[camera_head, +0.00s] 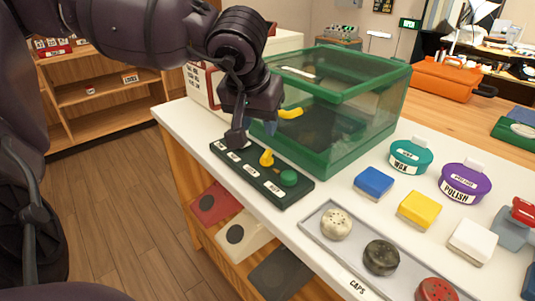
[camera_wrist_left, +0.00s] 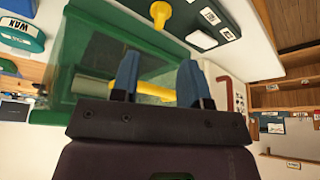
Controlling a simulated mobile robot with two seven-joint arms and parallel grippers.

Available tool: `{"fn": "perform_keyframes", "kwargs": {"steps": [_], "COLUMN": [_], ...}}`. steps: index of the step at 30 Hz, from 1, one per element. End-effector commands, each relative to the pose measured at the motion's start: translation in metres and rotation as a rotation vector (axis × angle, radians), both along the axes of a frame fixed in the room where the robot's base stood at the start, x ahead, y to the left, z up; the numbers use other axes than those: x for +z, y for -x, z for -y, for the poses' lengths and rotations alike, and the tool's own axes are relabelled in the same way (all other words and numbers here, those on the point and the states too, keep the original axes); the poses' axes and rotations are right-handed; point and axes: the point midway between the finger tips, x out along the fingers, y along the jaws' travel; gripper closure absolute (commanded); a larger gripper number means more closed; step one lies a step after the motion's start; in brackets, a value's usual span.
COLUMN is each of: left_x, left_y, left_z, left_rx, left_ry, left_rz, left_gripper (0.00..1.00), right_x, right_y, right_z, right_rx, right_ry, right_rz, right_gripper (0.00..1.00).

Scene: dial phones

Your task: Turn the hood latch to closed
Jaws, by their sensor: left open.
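The clear hood with a green frame (camera_head: 345,94) stands on the white counter; part of it shows in the left wrist view (camera_wrist_left: 60,75). A yellow latch handle (camera_head: 291,113) sticks out at its left side, partly hidden behind my gripper. In the left wrist view the yellow handle (camera_wrist_left: 155,91) crosses the space between the fingers; I cannot tell whether they touch it. My left gripper (camera_head: 254,132) is open, over the dark control panel and beside the hood; its blue fingers show in the wrist view (camera_wrist_left: 158,76). My right gripper is not in view.
A grey caps tray (camera_head: 311,222), blue block (camera_head: 374,182), yellow block (camera_head: 419,209), and wax (camera_head: 410,155) and polish (camera_head: 465,182) tins occupy the right.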

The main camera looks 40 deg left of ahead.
Motion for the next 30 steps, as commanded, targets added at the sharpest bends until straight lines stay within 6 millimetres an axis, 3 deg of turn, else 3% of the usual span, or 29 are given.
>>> {"fn": "perform_keyframes", "kwargs": {"steps": [9,15,21,30], "left_x": [-0.055,-0.081,-0.092,-0.092], "left_y": [-0.018,-0.028,-0.033,-0.034], "left_z": [-0.008,-0.013,-0.016,-0.016], "left_rx": [0.003,0.004,0.004,0.004], "left_ry": [0.001,0.001,0.001,0.001], "left_rz": [-0.013,-0.009,-0.004,-0.001], "left_gripper": [0.58,0.58,0.58,0.58], "right_x": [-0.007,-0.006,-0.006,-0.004], "right_y": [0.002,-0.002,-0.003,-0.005], "right_z": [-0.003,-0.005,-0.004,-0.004], "right_rx": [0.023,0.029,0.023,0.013], "right_ry": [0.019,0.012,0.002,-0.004], "right_rz": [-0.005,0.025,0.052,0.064], "right_gripper": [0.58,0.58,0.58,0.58]}}
